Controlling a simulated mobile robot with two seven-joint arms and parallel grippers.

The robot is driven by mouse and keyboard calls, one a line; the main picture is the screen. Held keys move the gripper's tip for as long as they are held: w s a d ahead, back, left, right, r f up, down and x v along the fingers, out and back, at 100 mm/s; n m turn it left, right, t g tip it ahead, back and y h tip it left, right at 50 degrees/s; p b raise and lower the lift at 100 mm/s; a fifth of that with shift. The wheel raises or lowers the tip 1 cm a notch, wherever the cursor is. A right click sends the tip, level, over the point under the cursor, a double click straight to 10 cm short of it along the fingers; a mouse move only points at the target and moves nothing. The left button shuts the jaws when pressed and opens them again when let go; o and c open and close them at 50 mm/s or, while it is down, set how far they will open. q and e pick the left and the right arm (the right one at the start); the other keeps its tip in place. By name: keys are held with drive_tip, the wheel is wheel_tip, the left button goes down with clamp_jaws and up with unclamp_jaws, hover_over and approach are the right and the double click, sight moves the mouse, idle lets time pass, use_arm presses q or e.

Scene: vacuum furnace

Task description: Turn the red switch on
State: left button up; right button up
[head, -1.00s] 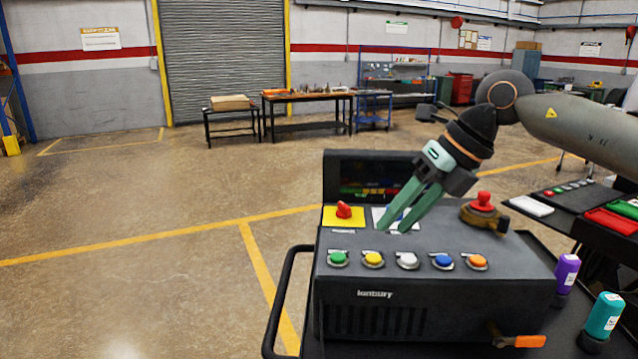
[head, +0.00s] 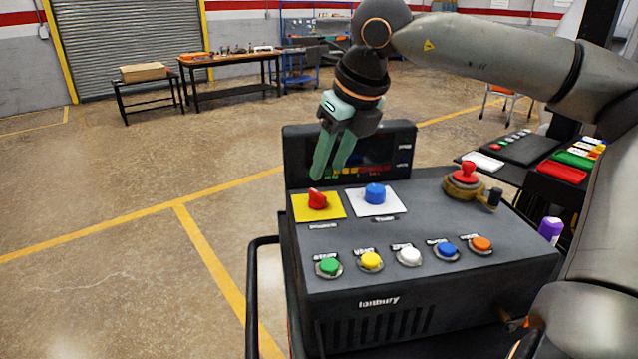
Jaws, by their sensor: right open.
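The red switch (head: 317,199) is a rotary knob on a yellow square plate (head: 333,211) at the back left of the dark control box (head: 430,287). My right gripper (head: 328,176) has green fingers pointing down, spread a little apart and empty. In the picture its tips lie just above the red switch, apart from it; the exact gap in depth cannot be told. My left gripper is not in view.
A blue knob (head: 375,193) on a white plate sits right of the red switch. Several coloured push buttons line the front, including a green one (head: 328,266). A small screen (head: 350,155) rises behind.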

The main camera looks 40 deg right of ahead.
sight(318, 192)
drive_tip(key=x, duration=0.6)
drive_tip(key=shift+w+f+p, duration=0.1)
drive_tip(key=shift+f+p, duration=0.05)
drive_tip(key=shift+p, duration=0.15)
clamp_jaws()
